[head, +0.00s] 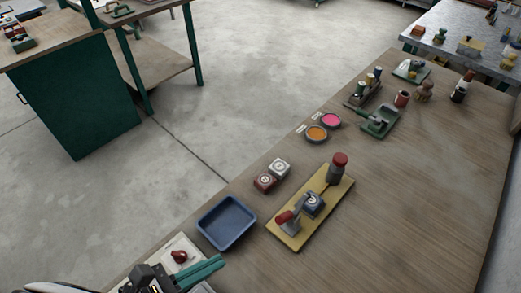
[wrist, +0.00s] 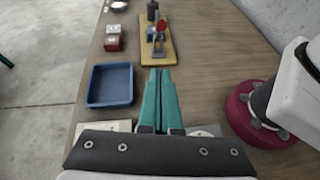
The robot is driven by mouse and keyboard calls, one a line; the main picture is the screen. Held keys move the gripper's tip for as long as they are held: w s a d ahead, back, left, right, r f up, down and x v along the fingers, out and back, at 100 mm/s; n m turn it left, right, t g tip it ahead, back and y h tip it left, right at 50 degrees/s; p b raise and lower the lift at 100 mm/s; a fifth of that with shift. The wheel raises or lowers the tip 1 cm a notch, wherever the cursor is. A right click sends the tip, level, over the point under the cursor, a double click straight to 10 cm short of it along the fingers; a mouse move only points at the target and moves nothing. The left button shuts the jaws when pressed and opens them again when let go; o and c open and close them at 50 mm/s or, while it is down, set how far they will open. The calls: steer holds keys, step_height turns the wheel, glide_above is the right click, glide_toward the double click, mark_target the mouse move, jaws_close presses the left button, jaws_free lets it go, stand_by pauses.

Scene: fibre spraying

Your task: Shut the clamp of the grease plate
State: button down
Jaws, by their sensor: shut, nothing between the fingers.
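A yellow board (head: 287,233) lies on the workbench, right of the blue tray. It carries a red-handled lever clamp (head: 289,219) at its near end, a blue block with a white round mark (head: 313,204) in the middle, and a grey post with a red knob (head: 339,163) at its far end. I cannot tell for sure whether the clamp is open or shut. The board also shows ahead in the wrist view (wrist: 146,54). My gripper (wrist: 160,72) has teal fingers, shut and empty, short of the board's near end. It shows at the bottom of the head view (head: 218,262).
The blue tray (head: 226,222) sits left of the board. A red block (head: 265,182) and a white block (head: 280,167), orange (head: 316,133) and pink (head: 331,121) dishes, and a green fixture (head: 381,122) stand beyond. The bench right of the board is clear.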

glide_toward(276, 221)
steer(key=shift+w+d+f, duration=1.6)
steer(key=shift+d+f, duration=0.6)
steer(key=shift+f, duration=0.3)
steer(key=shift+r, duration=0.1)
steer(key=shift+w+d+r+g+y, duration=0.25)
steer(key=shift+w+r+g+y, duration=0.1)
steer(key=shift+r, duration=0.1)
steer(key=shift+w+d+r+g+y, duration=0.25)
steer(key=shift+d+r+g+y, duration=0.05)
steer(key=shift+r+g+y, duration=0.1)
steer(key=w+d+r+g+y, duration=0.2)
steer(key=y, duration=0.1)
steer(key=shift+w+d+r+g, duration=0.2)
steer(key=shift+w+g, duration=0.05)
steer(key=shift+g, duration=0.1)
steer(key=w+d+r+g+y, duration=0.1)
steer(key=w+d+g+y, duration=0.1)
steer(key=w+d, duration=0.4)
